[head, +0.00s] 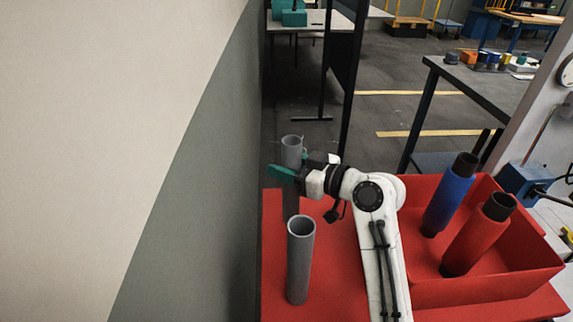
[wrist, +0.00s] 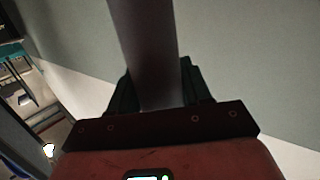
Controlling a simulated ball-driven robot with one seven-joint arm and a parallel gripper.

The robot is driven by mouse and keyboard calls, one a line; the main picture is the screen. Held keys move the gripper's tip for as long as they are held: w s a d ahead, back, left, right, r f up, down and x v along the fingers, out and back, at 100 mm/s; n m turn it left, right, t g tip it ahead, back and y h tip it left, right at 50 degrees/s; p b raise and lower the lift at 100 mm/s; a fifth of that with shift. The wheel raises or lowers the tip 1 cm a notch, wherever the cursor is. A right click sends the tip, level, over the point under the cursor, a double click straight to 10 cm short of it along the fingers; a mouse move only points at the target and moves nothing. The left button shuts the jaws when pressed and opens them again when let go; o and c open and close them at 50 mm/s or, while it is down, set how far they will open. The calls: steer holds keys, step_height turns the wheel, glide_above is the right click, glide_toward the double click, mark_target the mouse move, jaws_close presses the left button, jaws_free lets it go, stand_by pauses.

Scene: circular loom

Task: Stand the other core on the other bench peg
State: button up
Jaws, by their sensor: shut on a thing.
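A grey tubular core (head: 292,150) is in my gripper (head: 283,174), whose teal fingers are shut on it at the left end of my white arm. The core is near upright, and its lower end is hidden behind the other core. In the wrist view the same core (wrist: 146,50) runs up between the two dark green fingers (wrist: 152,88). A second grey core (head: 298,265) stands upright on the red surface (head: 335,285), nearer the camera and apart from my gripper. I cannot make out a bench peg in either view.
A red open bin (head: 490,287) at the right holds a blue-wound bobbin (head: 449,195) and a red-wound bobbin (head: 478,237), both leaning. A wall (head: 205,190) runs close along the left. Behind are a pale table (head: 326,20) with teal blocks (head: 291,14) and a dark-framed bench (head: 490,92).

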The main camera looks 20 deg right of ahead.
steer(key=shift+f, duration=0.3)
steer(key=o, duration=1.2)
steer(key=shift+o, duration=0.2)
steer(key=v, duration=0.7)
steer(key=shift+s, duration=0.2)
steer(key=shift+d, duration=0.1)
